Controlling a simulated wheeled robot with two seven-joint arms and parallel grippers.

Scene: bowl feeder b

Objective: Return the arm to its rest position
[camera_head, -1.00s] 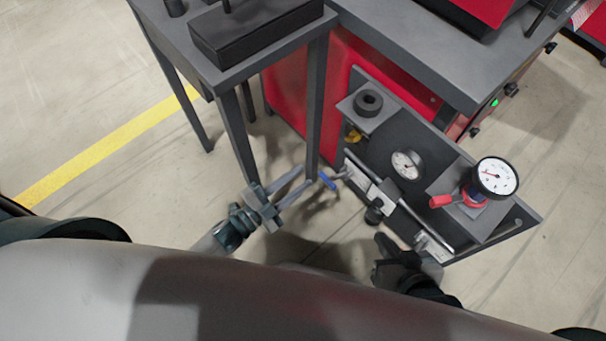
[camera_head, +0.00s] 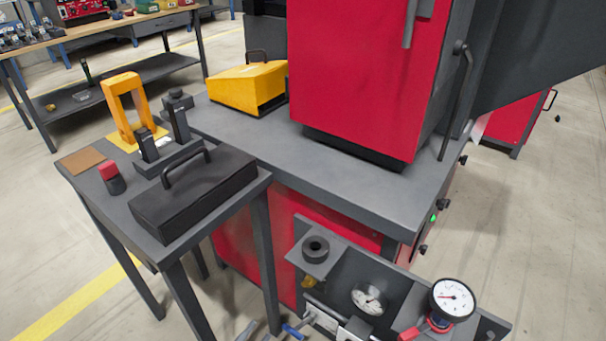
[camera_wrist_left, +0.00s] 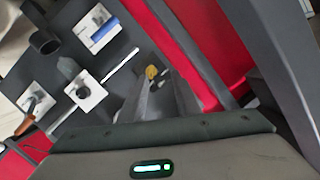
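My left gripper (camera_head: 266,331) only just shows at the bottom edge of the head view, its fingertips near a blue lever (camera_head: 293,331). In the left wrist view the two fingers of the left gripper (camera_wrist_left: 163,80) stand apart with nothing between them. The dark panel (camera_head: 398,295) with its fittings lies beyond the fingers. Most of the left arm is below the head view. My right gripper is not in the head view now.
The panel carries a pressure gauge (camera_head: 452,297), a smaller dial (camera_head: 368,299) and a black ring (camera_head: 316,248). A grey side table (camera_head: 112,211) with a black handled block (camera_head: 195,192) stands above the left gripper. A red machine (camera_head: 357,75) stands behind. Open floor lies at right.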

